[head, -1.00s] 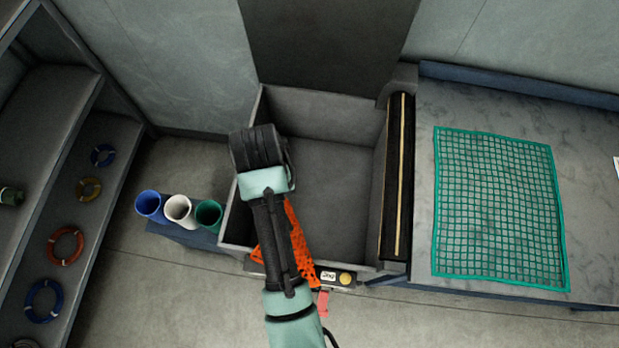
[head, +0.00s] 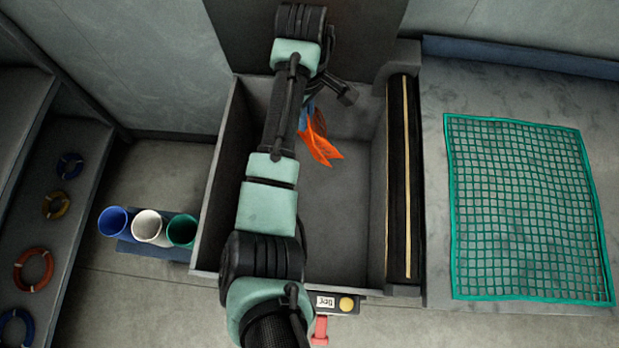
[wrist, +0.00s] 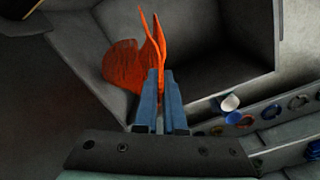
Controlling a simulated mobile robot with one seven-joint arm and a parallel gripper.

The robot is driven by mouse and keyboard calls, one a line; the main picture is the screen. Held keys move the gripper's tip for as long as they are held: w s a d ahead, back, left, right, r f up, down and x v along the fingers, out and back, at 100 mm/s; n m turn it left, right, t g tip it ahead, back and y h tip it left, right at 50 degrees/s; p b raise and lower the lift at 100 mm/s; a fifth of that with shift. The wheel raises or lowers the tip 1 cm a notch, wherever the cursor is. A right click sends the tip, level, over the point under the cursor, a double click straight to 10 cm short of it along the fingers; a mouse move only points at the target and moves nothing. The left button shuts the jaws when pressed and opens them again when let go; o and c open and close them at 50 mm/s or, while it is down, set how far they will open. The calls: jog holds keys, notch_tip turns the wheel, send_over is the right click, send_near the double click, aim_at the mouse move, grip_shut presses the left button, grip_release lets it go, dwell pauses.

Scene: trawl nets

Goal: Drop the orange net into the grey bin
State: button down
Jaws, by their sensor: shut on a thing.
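The orange net (head: 320,142) hangs folded from my gripper (head: 304,116), over the inside of the grey bin (head: 340,225) in the head view. In the wrist view the blue fingers of my gripper (wrist: 161,92) are shut on the net (wrist: 133,72), which spreads in two flaps beyond the fingertips. The bin's walls (wrist: 215,50) show behind it there. The bare bin floor shows below and to the right of the net. My arm hides the left part of the bin. How high the net is above the floor I cannot tell.
A table with a green net (head: 525,210) stands right of the bin, past a black roller (head: 403,180). Blue, white and green cups (head: 150,227) stand to the left. A shelf with coloured rings (head: 34,268) is at far left. A yellow button (head: 346,304) sits at the bin's front.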

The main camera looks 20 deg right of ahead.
jog(key=f+b, duration=0.1)
jog(key=b, duration=0.1)
jog(key=f+b, duration=0.2)
jog(key=b, duration=0.1)
jog(key=f+b, duration=0.2)
jog(key=shift+w+d+f+b, duration=0.1)
jog(key=shift+w+d+b, duration=0.1)
jog(key=shift+d+b, duration=0.2)
jog(key=shift+c, duration=1.6)
grip_release()
jog(key=shift+o, duration=0.2)
jog(key=shift+o, duration=1.4)
notch_tip(320, 180, up, 6)
jog(key=p, duration=0.6)
jog(key=shift+f, duration=0.15)
